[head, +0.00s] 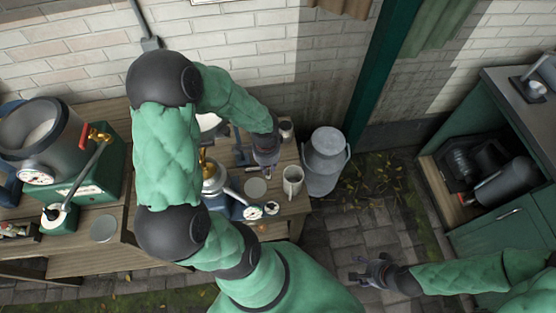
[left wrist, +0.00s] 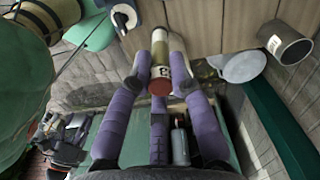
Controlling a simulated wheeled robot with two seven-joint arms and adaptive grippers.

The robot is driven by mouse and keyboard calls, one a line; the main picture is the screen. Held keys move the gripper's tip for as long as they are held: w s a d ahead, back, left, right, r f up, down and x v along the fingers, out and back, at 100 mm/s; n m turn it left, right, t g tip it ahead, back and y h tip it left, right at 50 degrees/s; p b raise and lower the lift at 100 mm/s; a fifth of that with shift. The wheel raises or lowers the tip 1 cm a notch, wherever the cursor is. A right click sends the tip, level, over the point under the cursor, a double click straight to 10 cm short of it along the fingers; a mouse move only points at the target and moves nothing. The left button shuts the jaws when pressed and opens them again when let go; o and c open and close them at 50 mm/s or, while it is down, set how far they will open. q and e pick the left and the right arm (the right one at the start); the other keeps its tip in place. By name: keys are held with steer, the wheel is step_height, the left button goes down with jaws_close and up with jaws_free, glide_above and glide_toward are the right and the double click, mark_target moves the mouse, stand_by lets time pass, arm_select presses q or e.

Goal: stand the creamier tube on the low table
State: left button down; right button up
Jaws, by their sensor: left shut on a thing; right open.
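My left gripper (head: 265,158) is over the wooden table (head: 295,207) in the middle of the head view. In the left wrist view its purple fingers (left wrist: 159,72) are shut on a tube (left wrist: 159,50) with a pale yellowish body, a light label band and a dark red end. The tube points lengthwise between the fingers. In the head view the tube is too small and covered to make out. Whether its far end touches the wood cannot be told. My right gripper (head: 372,272) is open and empty above the paving at lower right.
A grey-white mug (head: 292,181) and a pale disc (head: 255,188) are close to my left gripper. A machine with dials (head: 250,211) is in front. A metal milk churn (head: 325,160) stands right of the table. A green cabinet (head: 505,232) with an open compartment is at right.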

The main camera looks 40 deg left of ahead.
arm_select(q)
steer(key=shift+w+a+f+b, duration=0.1)
steer(key=shift+w+f+b, duration=2.85)
steer(key=shift+w+f, duration=3.4)
steer(key=shift+f, duration=0.15)
steer(key=c, duration=1.1)
jaws_free()
steer(key=shift+c, duration=0.2)
